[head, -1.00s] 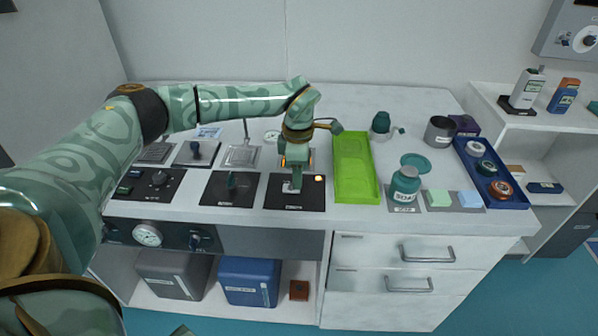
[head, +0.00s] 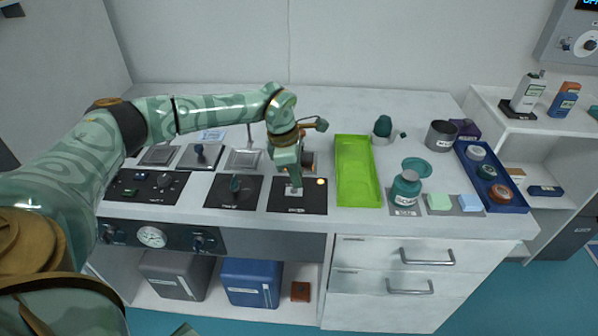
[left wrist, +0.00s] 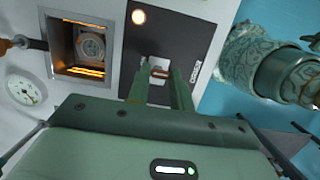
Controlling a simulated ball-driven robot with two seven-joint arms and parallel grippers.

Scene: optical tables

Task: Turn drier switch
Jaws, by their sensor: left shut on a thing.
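The drier switch panel (head: 312,196) is a black plate on the bench front, with a lit orange lamp (head: 320,182) and a pale switch plate. In the left wrist view the black panel (left wrist: 184,28) carries small white lettering, and its lamp (left wrist: 139,17) glows. My left gripper (head: 293,184) reaches down onto this panel from above, tilted. In the left wrist view its fingers (left wrist: 160,75) are shut on the small switch lever (left wrist: 160,72), which they largely hide. My right gripper is not in view.
A heater box with glowing orange bars (left wrist: 88,45) stands just behind the panel. A green tray (head: 357,196) lies close on the right, then a teal bottle (head: 404,189) and a blue tray (head: 514,202).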

